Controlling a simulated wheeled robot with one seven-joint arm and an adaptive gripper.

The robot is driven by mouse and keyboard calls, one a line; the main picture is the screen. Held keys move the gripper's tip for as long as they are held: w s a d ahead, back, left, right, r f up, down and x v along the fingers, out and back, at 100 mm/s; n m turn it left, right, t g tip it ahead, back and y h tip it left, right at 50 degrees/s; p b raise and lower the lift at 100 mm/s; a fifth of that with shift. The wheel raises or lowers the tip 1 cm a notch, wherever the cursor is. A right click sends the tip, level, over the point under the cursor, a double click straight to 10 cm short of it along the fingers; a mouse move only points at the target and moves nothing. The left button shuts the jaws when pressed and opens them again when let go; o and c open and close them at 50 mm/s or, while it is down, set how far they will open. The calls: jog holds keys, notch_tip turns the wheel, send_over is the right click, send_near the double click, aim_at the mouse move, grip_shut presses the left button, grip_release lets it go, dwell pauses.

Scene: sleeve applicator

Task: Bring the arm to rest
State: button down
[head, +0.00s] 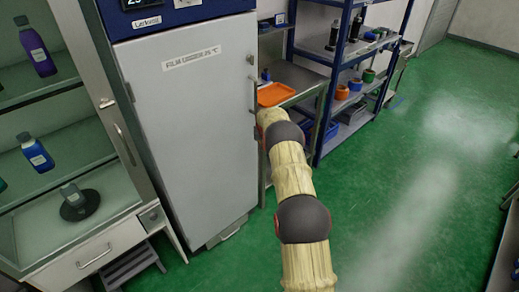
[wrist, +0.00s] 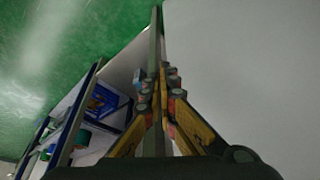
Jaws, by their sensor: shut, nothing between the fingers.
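My arm reaches forward from the bottom of the head view toward the side of a tall white cabinet (head: 190,130); my gripper is hidden there behind the arm. In the wrist view my gripper (wrist: 158,75) is shut, its fingers together and empty. A large pale grey surface (wrist: 250,70) fills the right of the wrist view, close beside the fingers; I cannot tell whether they touch it.
An orange tray (head: 276,94) lies on a metal table right of the cabinet. Blue-framed shelving (head: 340,45) stands behind. A display case with bottles (head: 38,155) stands at left. Green floor (head: 420,180) is open at right.

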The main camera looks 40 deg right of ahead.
jog(key=r, duration=0.1)
jog(key=s+r, duration=0.2)
jog(key=r, duration=0.1)
jog(key=shift+d+p, duration=0.15)
jog(key=shift+p, duration=0.2)
jog(key=s+a+f+g+y, duration=0.1)
jog(key=s+a+f+g, duration=0.1)
jog(key=s+a+f, duration=0.5)
jog(key=s+a+r+n+t, duration=0.2)
jog(key=s+a+r+n, duration=0.1)
jog(key=s+a+r, duration=1.5)
jog(key=s+a+r+n+t+y, duration=0.1)
jog(key=s+a+r+n, duration=0.3)
jog(key=s+a+r, duration=1.5)
jog(key=a+r+t, duration=0.1)
jog(key=a+r, duration=0.3)
jog(key=a, duration=0.1)
jog(key=shift+s+a, duration=0.3)
jog(key=shift+a, duration=0.05)
